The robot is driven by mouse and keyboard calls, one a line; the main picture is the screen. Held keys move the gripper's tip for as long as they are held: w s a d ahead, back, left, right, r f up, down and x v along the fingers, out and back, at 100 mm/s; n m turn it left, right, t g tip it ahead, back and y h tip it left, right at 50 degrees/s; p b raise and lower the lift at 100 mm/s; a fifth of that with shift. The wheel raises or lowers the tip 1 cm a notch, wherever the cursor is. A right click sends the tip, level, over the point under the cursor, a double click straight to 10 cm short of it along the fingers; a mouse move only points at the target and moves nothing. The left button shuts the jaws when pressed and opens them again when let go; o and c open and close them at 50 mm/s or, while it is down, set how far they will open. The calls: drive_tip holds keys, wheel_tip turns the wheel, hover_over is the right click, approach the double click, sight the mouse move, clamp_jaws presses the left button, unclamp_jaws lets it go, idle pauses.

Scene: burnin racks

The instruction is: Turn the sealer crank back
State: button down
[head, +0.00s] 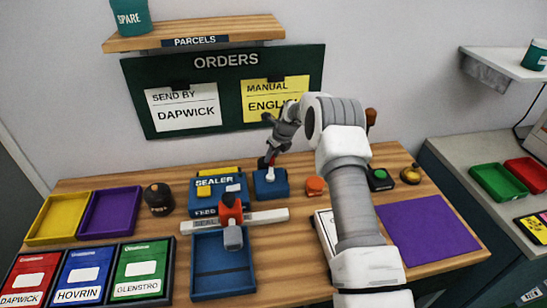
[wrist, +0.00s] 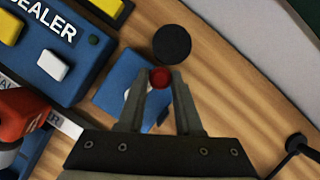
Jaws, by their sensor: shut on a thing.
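The blue sealer (head: 207,188) stands at the back of the table, left of centre, with its label facing me. Just right of it is a small blue box (head: 262,190) with a pale hub on top. I take this to be the crank's box. My gripper (head: 268,158) is above this box, pointing down. In the wrist view its two fingers are shut on a round red knob (wrist: 160,78), which I take to be the crank's handle. The fingers hide most of the crank arm and part of the blue box (wrist: 112,90) below.
A red-and-grey press part (head: 232,218) and a white bar stand in front of the sealer, over a blue tray (head: 222,280). An orange knob (head: 315,186) is right of the crank box. A black round top (wrist: 172,45) is close beyond my fingertips.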

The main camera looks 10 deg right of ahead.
drive_tip(key=shift+w+a+f+n+y+b, duration=0.15)
drive_tip(key=shift+a+n+y+b, duration=0.3)
drive_tip(key=shift+n+b, duration=0.55)
drive_tip(key=n, duration=0.1)
drive_tip(key=a+n+g, duration=0.1)
drive_tip(key=n, duration=0.1)
drive_tip(key=shift+a+y, duration=0.15)
drive_tip(key=shift+y, duration=0.1)
drive_tip(key=n, duration=0.1)
drive_tip(key=a+n+g+b, duration=0.1)
drive_tip(key=shift+n+y, duration=0.3)
drive_tip(key=shift+n, duration=0.1)
drive_tip(key=shift+s+a+n+g, duration=0.4)
drive_tip(key=shift+n+g, duration=0.1)
drive_tip(key=shift+n, duration=0.5)
drive_tip(key=shift+s+a+n+g, duration=0.15)
drive_tip(key=shift+a+n+g, duration=0.2)
drive_tip(key=shift+n, duration=0.45)
drive_tip(key=shift+d, duration=0.1)
drive_tip(key=c, duration=0.6)
unclamp_jaws()
